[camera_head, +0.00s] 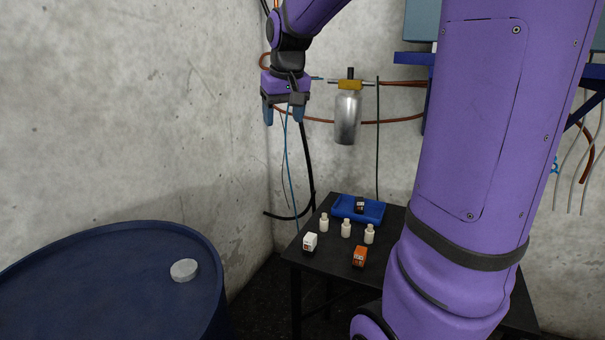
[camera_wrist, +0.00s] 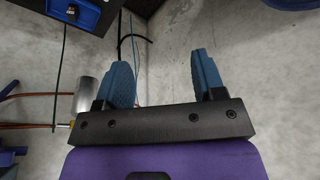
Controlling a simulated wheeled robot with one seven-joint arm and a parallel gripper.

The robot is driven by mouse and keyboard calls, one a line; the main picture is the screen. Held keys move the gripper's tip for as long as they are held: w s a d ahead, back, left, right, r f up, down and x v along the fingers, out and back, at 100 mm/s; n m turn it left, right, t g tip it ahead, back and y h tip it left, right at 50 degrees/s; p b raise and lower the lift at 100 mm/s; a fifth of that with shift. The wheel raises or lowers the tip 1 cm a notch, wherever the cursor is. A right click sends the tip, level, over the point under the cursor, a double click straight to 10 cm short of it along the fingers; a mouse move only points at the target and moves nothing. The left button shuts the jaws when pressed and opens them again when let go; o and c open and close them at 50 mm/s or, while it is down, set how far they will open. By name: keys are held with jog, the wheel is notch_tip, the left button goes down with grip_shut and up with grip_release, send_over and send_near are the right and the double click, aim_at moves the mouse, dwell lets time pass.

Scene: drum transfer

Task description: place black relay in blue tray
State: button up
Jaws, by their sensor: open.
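The black relay (camera_head: 360,204) sits inside the blue tray (camera_head: 376,213), which rests at the back of the black table. In the wrist view, the tray (camera_wrist: 97,25) shows at the upper left with the dark relay (camera_wrist: 73,10) in it. My gripper (camera_head: 283,116) is open and empty, raised in front of the concrete wall, above and to the left of the tray. Its two blue fingers (camera_wrist: 165,75) stand apart in the wrist view with only wall and floor beyond them. It touches neither relay nor tray.
On the black table (camera_head: 326,262) stand a white relay (camera_head: 310,242), an orange relay (camera_head: 359,257) and several small cream bottles (camera_head: 346,229). A metal cylinder (camera_head: 347,118) hangs near the wall, right of my gripper. A blue drum (camera_head: 110,285) with a pale cap (camera_head: 184,270) stands at the left.

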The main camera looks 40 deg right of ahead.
jog(key=s+a+f+n+t, duration=0.1)
jog(key=s+a, duration=0.6)
jog(key=s, duration=0.4)
jog(key=s+a+f+n+t+y, duration=0.1)
jog(key=s+a+f+n, duration=0.1)
jog(key=s+a, duration=0.5)
jog(key=s, duration=0.4)
jog(key=shift+a, duration=0.15)
jog(key=shift+w, duration=0.1)
